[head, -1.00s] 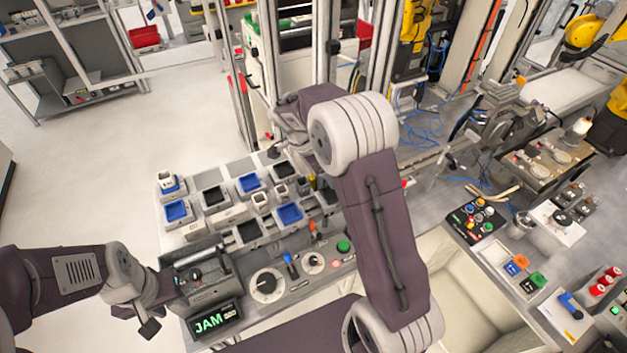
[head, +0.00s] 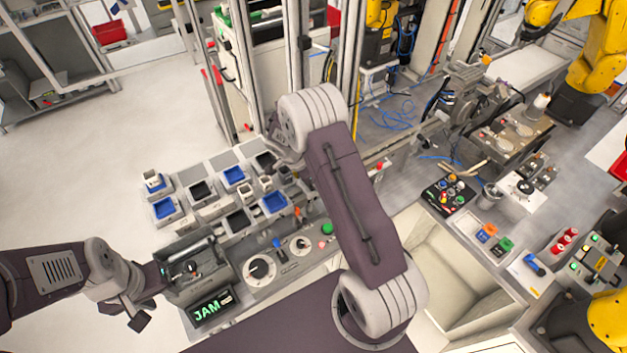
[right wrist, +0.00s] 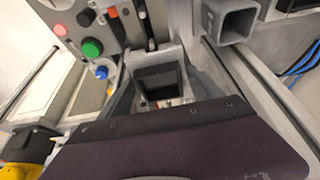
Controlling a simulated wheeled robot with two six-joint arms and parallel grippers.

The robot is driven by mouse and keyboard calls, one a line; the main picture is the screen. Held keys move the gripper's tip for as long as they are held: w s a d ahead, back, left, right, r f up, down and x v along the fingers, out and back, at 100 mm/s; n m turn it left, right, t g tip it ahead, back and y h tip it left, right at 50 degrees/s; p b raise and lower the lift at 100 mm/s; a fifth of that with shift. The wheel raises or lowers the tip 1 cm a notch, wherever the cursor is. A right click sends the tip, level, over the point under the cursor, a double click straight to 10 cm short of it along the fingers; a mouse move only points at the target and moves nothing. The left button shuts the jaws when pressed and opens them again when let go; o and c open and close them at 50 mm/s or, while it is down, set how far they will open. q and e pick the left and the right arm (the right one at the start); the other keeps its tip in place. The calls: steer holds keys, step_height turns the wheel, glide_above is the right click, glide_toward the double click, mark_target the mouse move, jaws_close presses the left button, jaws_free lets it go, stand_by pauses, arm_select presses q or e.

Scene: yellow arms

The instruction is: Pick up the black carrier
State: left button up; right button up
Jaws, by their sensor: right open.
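Several black carriers are square, open-topped trays standing among blue and grey ones on the left bench; one black carrier (head: 203,191) is at the left of the group, another (head: 238,220) nearer the front. In the right wrist view a black carrier (right wrist: 158,82) sits below and between the fingers of my right gripper (right wrist: 163,97), which is open. I cannot tell whether the fingers touch it. In the head view the right gripper is mostly hidden behind its own arm. My left gripper (head: 153,299) is beside the grey JAM display box, away from the carriers; its jaw state is unclear.
Blue carriers (head: 165,208) stand close around the black ones. A control panel with a green button (right wrist: 92,47) and dials (head: 260,269) lies along the bench front. A grey square tube (right wrist: 232,20) and a metal rail are close at the right of the wrist view.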

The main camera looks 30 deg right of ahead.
mark_target(305, 185)
steer(key=shift+w, duration=0.1)
steer(key=shift+d+f, duration=0.1)
steer(key=shift+c, duration=0.9)
steer(key=c, duration=1.3)
steer(key=shift+w+r+b, duration=0.1)
steer(key=shift+r+b, duration=0.25)
steer(key=shift+b, duration=0.15)
steer(key=a+b, duration=0.2)
steer(key=a, duration=0.2)
steer(key=shift+s+b, duration=0.25)
steer(key=shift+b, duration=0.15)
step_height(305, 185, up, 14)
steer(key=b, duration=0.1)
steer(key=shift+r, duration=0.25)
